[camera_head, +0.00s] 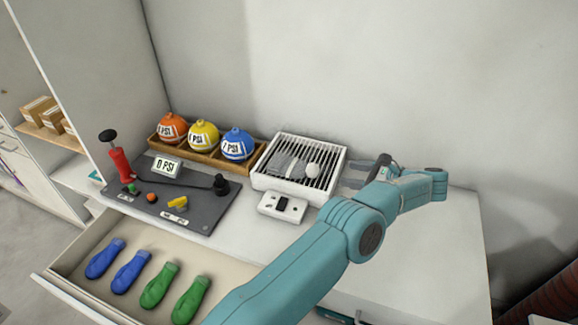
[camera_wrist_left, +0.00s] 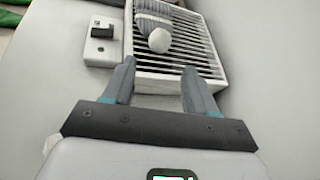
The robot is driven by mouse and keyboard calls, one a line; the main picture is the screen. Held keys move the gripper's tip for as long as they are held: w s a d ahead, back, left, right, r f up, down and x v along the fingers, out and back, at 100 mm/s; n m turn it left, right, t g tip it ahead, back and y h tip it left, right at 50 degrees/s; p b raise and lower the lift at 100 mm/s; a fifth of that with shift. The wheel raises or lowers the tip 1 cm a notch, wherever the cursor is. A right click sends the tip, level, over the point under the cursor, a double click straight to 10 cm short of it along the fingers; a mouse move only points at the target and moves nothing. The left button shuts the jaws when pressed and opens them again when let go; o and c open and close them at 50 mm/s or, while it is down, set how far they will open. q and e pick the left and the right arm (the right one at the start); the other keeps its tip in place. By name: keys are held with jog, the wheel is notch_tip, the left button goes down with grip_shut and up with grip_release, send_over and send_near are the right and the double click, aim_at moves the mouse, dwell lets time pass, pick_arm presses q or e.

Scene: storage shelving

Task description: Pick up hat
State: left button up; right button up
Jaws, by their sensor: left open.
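The hat (camera_head: 290,166) is grey and knitted with a white pom-pom. It lies on the slatted top of a white tray-like heater (camera_head: 262,183). In the left wrist view the hat (camera_wrist_left: 152,20) is at the top, its pom-pom nearest me. My left gripper (camera_head: 352,174) is just right of the heater, pointing toward it. Its fingers are open and empty. In the wrist view the gripper (camera_wrist_left: 159,66) has its tips over the near edge of the heater, short of the pom-pom. My right gripper is not in view.
A white switch box (camera_head: 268,205) sits in front of the heater. A dark pump board (camera_head: 200,208) is at left. An open drawer (camera_head: 222,268) holds blue and green mitts. The counter at right is clear.

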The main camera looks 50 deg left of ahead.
aim_at(317, 170)
pick_arm(q)
jog(key=b+x, duration=0.1)
jog(key=x, duration=0.6)
jog(key=shift+s+f, duration=0.15)
jog(key=shift+f, duration=0.05)
jog(key=shift+x, duration=0.8)
jog(key=x, duration=0.4)
jog(key=shift+a+f, duration=0.1)
jog(key=shift+a, duration=0.15)
jog(key=c, duration=0.9)
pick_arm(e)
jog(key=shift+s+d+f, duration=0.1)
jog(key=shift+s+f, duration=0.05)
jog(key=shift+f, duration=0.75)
pick_arm(q)
jog(key=shift+c, duration=0.2)
notch_tip(317, 170, up, 20)
jog(key=p, duration=0.1)
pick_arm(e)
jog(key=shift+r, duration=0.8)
